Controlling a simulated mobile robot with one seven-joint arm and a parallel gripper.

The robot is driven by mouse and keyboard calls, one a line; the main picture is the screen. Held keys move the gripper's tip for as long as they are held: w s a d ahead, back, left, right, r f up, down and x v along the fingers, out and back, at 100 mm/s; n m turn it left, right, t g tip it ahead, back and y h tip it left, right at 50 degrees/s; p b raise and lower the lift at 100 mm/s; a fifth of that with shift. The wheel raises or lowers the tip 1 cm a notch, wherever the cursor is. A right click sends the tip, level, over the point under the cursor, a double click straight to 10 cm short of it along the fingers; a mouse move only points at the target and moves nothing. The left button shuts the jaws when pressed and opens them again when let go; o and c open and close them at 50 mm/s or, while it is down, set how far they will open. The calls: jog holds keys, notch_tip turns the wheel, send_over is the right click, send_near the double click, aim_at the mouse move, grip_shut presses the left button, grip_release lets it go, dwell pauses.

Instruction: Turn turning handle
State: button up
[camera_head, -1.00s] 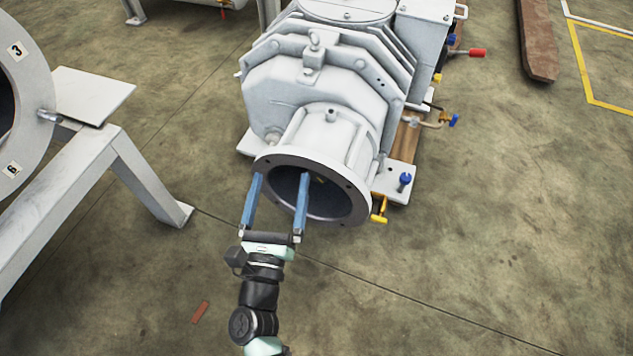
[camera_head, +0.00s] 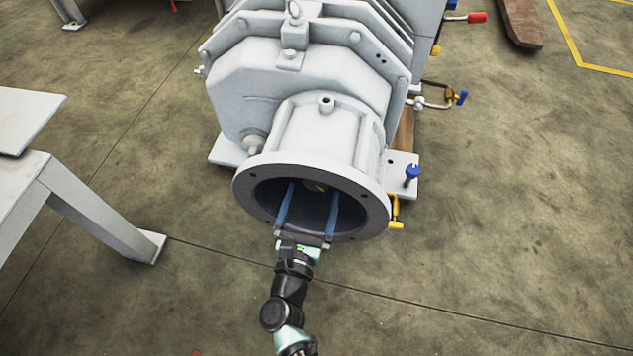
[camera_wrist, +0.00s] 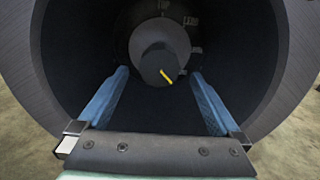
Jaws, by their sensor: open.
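The turning handle looks to be the dark round knob with a yellow mark (camera_wrist: 158,66), deep inside the flanged opening in the wrist view. In the head view only a small part of it (camera_head: 318,187) shows at the back of the opening. My gripper (camera_head: 313,195) has its two long blue fingers inside the round flange (camera_head: 372,205) of the grey vacuum pump. The fingers are spread wide apart with nothing between them. In the wrist view the fingertips (camera_wrist: 160,72) lie to the lower left and lower right of the knob, apparently short of it.
A blue-capped valve (camera_head: 412,172) and a yellow handle (camera_head: 396,224) sit right of the flange. A grey stand (camera_head: 95,215) is at left. The floor at lower right is clear.

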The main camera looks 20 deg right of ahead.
aim_at(316, 186)
jog(key=b+x, duration=0.2)
jog(key=x, duration=0.3)
jog(key=c, duration=1.4)
